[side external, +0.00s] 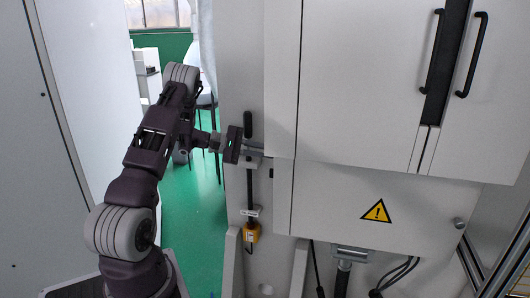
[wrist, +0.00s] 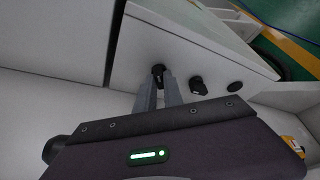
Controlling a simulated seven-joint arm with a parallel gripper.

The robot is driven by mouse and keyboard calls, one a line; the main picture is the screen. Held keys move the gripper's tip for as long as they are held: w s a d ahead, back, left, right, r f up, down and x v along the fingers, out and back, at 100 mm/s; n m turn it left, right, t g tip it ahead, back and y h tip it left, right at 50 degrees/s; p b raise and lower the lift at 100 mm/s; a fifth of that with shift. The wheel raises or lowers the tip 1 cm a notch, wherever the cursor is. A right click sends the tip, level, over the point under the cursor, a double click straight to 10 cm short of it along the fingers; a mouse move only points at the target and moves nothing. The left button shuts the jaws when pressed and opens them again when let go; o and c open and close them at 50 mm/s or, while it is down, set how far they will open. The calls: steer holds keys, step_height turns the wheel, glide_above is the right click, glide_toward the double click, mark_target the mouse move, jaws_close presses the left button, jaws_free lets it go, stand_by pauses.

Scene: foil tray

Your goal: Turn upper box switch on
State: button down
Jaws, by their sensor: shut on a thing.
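My gripper (side external: 262,151) reaches from the left to the side of the large grey cabinet. In the wrist view its two grey fingers (wrist: 160,90) are closed around a small black knob (wrist: 158,69), the upper box switch. A second black knob (wrist: 197,85) sits beside it on the same panel, apart from the fingers. It shows in the side view as a small dark spot (side external: 271,173) below my gripper. The fingers partly hide the upper switch, and its turn angle is hard to tell.
A round black piece (wrist: 237,86) lies farther along the panel. The cabinet (side external: 350,90) has black door handles (side external: 472,55) and a yellow warning sign (side external: 377,211). A yellow box (side external: 252,235) hangs below my gripper. Green floor (side external: 196,215) is open behind my arm.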

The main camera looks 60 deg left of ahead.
steer(key=shift+f+m+t, duration=0.15)
steer(key=shift+m+t, duration=0.55)
steer(key=shift+m, duration=0.75)
steer(key=shift+f+m+t, duration=0.1)
steer(key=shift+m+t, duration=0.6)
steer(key=shift+m, duration=0.75)
steer(key=shift+d+m, duration=0.1)
steer(key=shift+m, duration=0.2)
steer(key=c, duration=1.5)
jaws_free()
steer(key=shift+o, duration=0.2)
